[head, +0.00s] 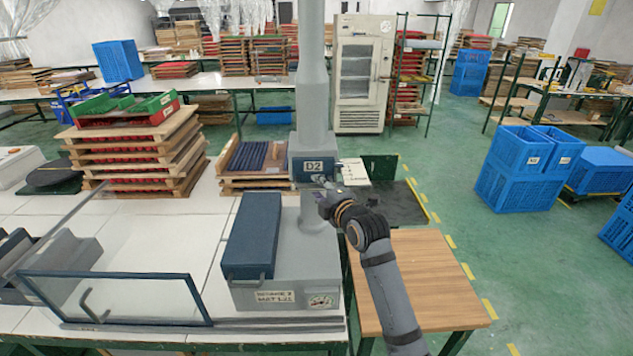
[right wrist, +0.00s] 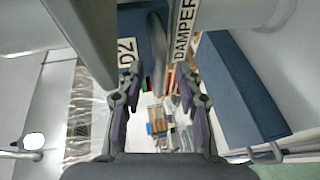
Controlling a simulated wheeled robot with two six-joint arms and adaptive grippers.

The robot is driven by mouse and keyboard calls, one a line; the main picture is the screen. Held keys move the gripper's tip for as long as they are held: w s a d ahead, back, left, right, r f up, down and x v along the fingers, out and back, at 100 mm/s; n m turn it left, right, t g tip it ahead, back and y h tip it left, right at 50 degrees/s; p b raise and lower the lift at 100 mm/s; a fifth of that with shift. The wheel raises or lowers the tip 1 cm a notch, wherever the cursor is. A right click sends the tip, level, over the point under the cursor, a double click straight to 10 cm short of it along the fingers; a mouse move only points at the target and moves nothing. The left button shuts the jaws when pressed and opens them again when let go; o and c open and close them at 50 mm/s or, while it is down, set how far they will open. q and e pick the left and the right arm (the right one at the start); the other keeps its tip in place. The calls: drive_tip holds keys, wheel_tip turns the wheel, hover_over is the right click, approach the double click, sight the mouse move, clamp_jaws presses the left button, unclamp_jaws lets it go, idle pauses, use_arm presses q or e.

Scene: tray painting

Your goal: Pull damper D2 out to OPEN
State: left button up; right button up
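Damper D2 has a blue plate (head: 306,168) marked "D2" on the grey vertical duct (head: 313,90), at the centre of the head view. In the right wrist view the blue plate (right wrist: 143,20), part of its D2 label and a white "DAMPER" label (right wrist: 184,35) show near the top. A grey rounded bar (right wrist: 158,55), seemingly the damper's handle, appears between my right fingers with gaps on both sides. My right gripper (right wrist: 159,75) is open, just in front of the plate; in the head view the gripper (head: 322,184) partly hides the handle. My left gripper is not in view.
A wooden table (head: 425,275) lies under my right arm. Stacked trays (head: 130,160) stand at left. Blue crates (head: 530,165) stand on the floor at right.

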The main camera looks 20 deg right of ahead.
drive_tip(key=shift+x, duration=1.05)
clamp_jaws()
